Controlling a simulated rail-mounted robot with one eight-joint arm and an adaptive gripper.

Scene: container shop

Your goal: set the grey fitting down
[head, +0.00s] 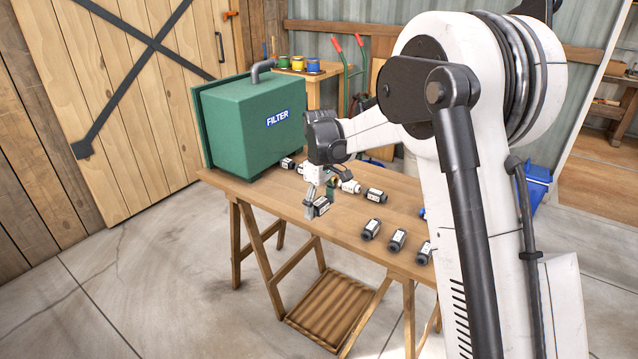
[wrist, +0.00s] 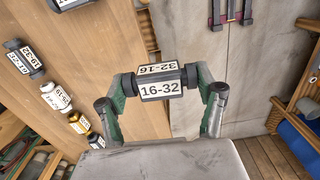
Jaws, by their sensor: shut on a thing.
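My gripper (head: 315,201) is shut on the grey fitting (head: 322,206), near the front edge of the wooden table (head: 270,195) in the head view. In the wrist view the fitting (wrist: 160,91) lies crosswise between the two fingertips. It has dark ends and a white middle with the labels 16-32 and 32-16. Behind it in the wrist view are the table's edge and bare floor. It appears held above the table's level, but the gap is hard to judge.
A white fitting (head: 350,187) and others are behind my gripper. A green FILTER box (head: 235,125) fills the table's left end. Bare tabletop shows between the fittings.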

